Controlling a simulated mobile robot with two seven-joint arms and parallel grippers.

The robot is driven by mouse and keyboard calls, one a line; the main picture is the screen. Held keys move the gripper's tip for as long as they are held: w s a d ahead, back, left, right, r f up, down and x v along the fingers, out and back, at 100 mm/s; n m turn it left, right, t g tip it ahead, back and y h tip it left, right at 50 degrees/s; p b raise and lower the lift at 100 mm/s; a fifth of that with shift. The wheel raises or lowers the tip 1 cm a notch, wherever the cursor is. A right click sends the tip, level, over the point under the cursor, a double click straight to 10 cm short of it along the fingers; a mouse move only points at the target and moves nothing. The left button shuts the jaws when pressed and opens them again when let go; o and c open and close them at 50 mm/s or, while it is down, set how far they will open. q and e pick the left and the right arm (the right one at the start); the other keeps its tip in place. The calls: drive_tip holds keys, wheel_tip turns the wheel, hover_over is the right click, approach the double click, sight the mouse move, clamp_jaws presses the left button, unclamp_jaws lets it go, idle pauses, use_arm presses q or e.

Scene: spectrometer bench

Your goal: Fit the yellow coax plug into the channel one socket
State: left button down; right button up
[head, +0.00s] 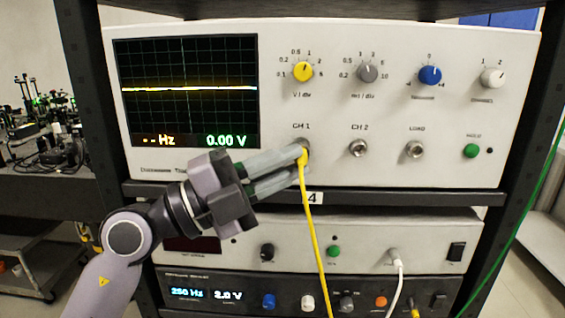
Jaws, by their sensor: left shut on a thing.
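My left gripper (299,162) comes in from the left and is shut on the yellow coax plug (303,155). The plug is at the CH 1 socket (305,146), just under its label. The fingers and plug cover most of that socket, so I cannot tell whether the plug is seated in it. The yellow cable (315,235) hangs down from the plug past the lower instruments. The oscilloscope screen (188,90) shows a flat yellow line, "-- Hz" and "0.00 V". My right gripper is not in view.
The CH 2 socket (358,149) and LOAD socket (415,149) to the right are empty. Knobs, including a yellow one (303,72), sit above. A shelf edge (400,196) runs below the oscilloscope. A white cable (397,275) hangs from the lower instrument.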

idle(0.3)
use_arm(q)
drive_tip(key=c, duration=1)
unclamp_jaws()
drive_tip(key=shift+c, duration=0.2)
drive_tip(key=b+v, duration=0.1)
drive_tip(key=v, duration=0.6)
drive_tip(key=shift+b, duration=0.3)
drive_tip(key=shift+f, duration=0.1)
